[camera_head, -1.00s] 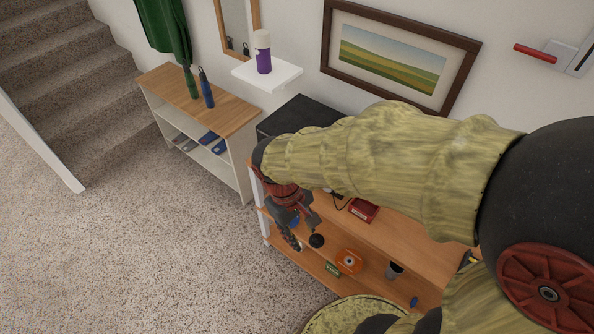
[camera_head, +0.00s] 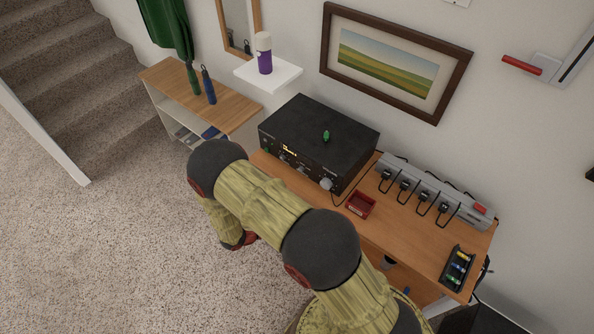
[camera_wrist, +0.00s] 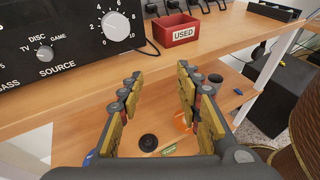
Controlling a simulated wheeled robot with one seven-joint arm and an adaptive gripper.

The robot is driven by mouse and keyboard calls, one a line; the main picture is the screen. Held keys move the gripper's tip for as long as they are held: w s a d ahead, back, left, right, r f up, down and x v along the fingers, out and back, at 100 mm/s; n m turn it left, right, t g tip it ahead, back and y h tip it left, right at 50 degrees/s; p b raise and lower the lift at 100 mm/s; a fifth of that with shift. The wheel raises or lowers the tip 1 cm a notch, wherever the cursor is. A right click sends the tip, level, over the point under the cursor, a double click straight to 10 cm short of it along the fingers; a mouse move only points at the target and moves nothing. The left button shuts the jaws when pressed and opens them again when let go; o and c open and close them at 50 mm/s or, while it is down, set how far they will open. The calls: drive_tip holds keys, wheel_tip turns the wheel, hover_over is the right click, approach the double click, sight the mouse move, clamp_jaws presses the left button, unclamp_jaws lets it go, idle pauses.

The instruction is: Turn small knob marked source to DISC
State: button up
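The small source knob (camera_wrist: 44,53) shows at the left of the wrist view, on the front of the black receiver (camera_head: 318,135). TV, DISC and GAME are printed around it and SOURCE below it. Its exact pointer direction is too small to tell. A larger silver knob (camera_wrist: 116,27) with numbers sits to its right. My gripper (camera_wrist: 160,93) is open and empty, its two fingers well apart. It is below and to the right of the source knob, in front of the shelf edge, touching nothing visible. In the head view my arm hides the gripper.
A red box marked USED (camera_wrist: 175,32) sits right of the receiver on the wooden top (camera_head: 395,232). A power strip (camera_head: 435,190) with plugs and a black tray (camera_head: 457,268) are farther right. The lower shelf holds a black disc (camera_wrist: 148,142) and a grey cup (camera_wrist: 215,79).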

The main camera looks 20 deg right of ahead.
drive_tip(key=w+f+n+t, duration=0.2)
drive_tip(key=w+n+t, duration=0.1)
drive_tip(key=w+t, duration=0.15)
drive_tip(key=n+t+h, duration=0.1)
drive_tip(key=n+t, duration=0.1)
drive_tip(key=t, duration=0.2)
approach(300, 170)
drive_tip(key=shift+g, duration=0.25)
drive_tip(key=shift+x, duration=4.15)
drive_tip(key=shift+w+a, duration=0.1)
drive_tip(key=shift+w, duration=0.05)
drive_tip(key=c, duration=0.3)
drive_tip(key=shift+f, duration=0.1)
clamp_jaws()
